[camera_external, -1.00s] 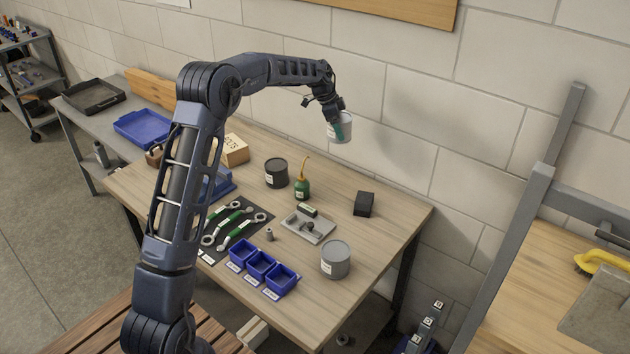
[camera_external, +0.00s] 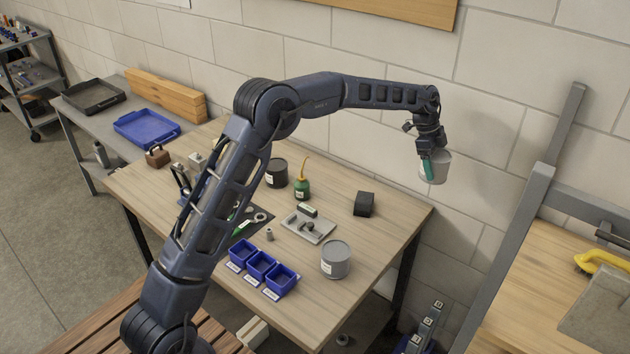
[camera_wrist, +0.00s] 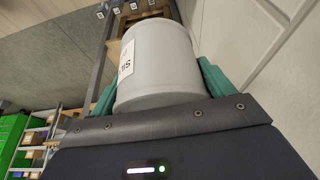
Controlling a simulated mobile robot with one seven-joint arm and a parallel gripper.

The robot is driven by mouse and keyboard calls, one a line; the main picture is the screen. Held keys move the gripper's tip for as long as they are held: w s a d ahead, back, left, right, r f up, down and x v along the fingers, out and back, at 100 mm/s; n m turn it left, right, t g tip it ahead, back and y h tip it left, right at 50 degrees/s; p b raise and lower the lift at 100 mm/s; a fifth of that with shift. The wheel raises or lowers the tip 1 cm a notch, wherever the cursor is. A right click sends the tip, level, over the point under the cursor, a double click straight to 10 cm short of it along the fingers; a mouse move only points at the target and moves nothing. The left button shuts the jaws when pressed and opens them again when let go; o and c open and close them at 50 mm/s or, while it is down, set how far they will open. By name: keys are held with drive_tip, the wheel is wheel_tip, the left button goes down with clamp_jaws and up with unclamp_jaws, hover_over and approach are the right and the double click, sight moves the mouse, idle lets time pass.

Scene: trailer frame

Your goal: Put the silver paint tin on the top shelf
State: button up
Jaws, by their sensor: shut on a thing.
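My gripper (camera_external: 428,165) is shut on a light grey, silver-looking tin (camera_external: 438,170) and holds it in the air by the wall, near the right end of the wooden workbench. In the wrist view the tin (camera_wrist: 160,60) sits between the two green fingers, with part of a white label showing on its side. Another grey tin (camera_external: 335,260) with a label stands upright on the bench's front right part. A dark tin (camera_external: 277,172) stands near the back of the bench. I cannot make out a top shelf for certain in the external view.
The workbench (camera_external: 330,310) also holds blue bins (camera_external: 262,265), a green oil can (camera_external: 302,185), a grey tray (camera_external: 308,225) and a black block (camera_external: 364,204). A grey metal post (camera_external: 520,235) and a second wooden surface (camera_external: 525,300) stand at the right.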

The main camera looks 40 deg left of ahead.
drive_tip(key=s+d+m+g, duration=0.1)
drive_tip(key=s+d+m, duration=0.2)
drive_tip(key=s+d, duration=0.85)
drive_tip(key=s+d+r+m+g+y, duration=0.1)
drive_tip(key=s+d+m, duration=0.3)
drive_tip(key=d, duration=1.4)
drive_tip(key=s+d+m+g, duration=0.1)
drive_tip(key=s+d+m, duration=0.1)
drive_tip(key=s+d, duration=1)
drive_tip(key=shift+w+d+f, duration=0.4)
drive_tip(key=shift+w+f, duration=0.05)
drive_tip(key=shift+f, duration=0.75)
drive_tip(key=shift+w+d+f, duration=0.4)
drive_tip(key=shift+f, duration=0.8)
drive_tip(key=shift+w+d+f, duration=0.4)
drive_tip(key=shift+w+f, duration=0.05)
drive_tip(key=shift+f, duration=0.75)
drive_tip(key=o, duration=1.3)
drive_tip(key=shift+f, duration=0.15)
